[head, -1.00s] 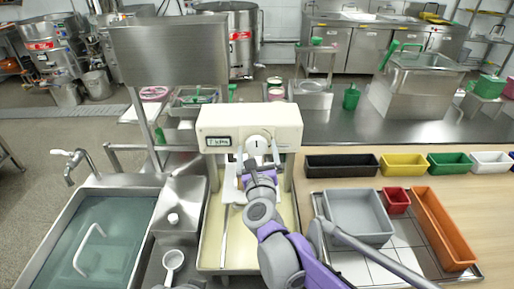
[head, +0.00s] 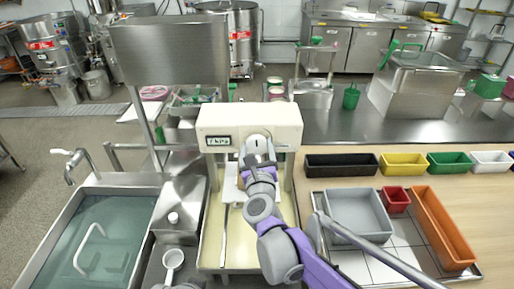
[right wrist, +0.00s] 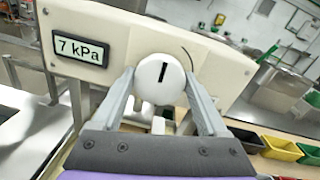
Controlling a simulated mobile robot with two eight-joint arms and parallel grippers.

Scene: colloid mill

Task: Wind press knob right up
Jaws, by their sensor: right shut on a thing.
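The press (head: 280,118) is a cream box-shaped head with a small display (head: 218,141) on its front. In the right wrist view the display (right wrist: 81,50) reads 7 kPa. The press knob (right wrist: 160,76) is a round white dial with a dark mark standing nearly upright, tilted slightly. My right gripper (right wrist: 163,84) has one finger on each side of the knob and is shut on it. In the head view the knob (head: 257,146) shows just above my right wrist, which hides the fingertips. My left gripper does not show clearly.
A cream tray (head: 210,248) lies under the press. A sink (head: 112,240) with water is at left, beside a white ladle (head: 173,258). At right are a grey bin (head: 358,215), an orange bin (head: 443,228) and a red bin (head: 396,200).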

